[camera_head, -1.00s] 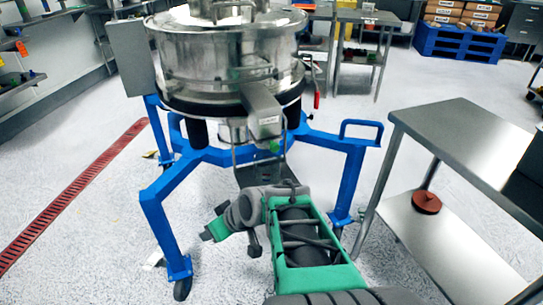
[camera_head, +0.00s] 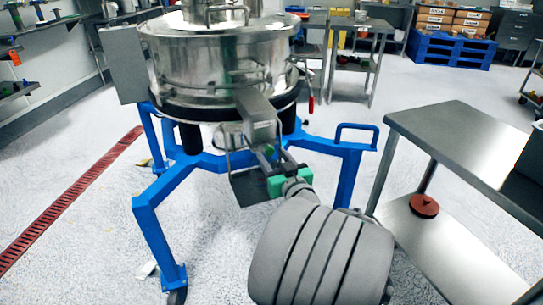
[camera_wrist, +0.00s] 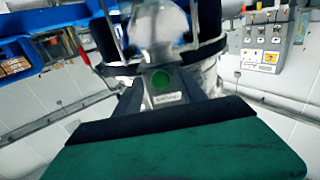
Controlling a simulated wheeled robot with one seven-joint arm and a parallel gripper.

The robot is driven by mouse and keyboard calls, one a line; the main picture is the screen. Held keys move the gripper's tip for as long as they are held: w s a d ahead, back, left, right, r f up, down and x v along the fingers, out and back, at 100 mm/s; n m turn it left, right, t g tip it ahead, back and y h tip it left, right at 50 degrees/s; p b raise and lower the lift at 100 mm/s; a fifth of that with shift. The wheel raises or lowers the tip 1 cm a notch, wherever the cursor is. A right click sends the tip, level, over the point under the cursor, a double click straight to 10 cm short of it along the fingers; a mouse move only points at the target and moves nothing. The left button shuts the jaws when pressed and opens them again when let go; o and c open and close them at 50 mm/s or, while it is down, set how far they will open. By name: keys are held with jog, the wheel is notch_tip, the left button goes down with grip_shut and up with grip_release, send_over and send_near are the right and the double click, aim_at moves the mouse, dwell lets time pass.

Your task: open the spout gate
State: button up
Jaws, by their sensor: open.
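The powder sifter (camera_head: 220,60) is a round steel drum on blue legs. Its grey spout (camera_head: 257,108) slopes toward me, with a pale label near its lower end. A dark plate (camera_head: 250,188) on a thin frame shows below the spout; I cannot tell whether this is the gate. My gripper (camera_head: 272,153), green at its base, is open, with its dark fingers just below the spout's end. I cannot tell whether they touch anything. In the wrist view, a grey piece with a green disc (camera_wrist: 160,79) and a label lies ahead of the green housing.
A steel table (camera_head: 460,140) with a lower shelf stands close on the right, with a red-brown round object (camera_head: 424,205) on that shelf. The sifter's blue frame (camera_head: 160,195) surrounds the space under the drum. Open floor lies at the left.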

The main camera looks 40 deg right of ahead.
jog(key=shift+w+d, duration=0.1)
jog(key=shift+w, duration=0.3)
grip_shut()
jog(key=shift+s, duration=0.15)
dwell(1.0)
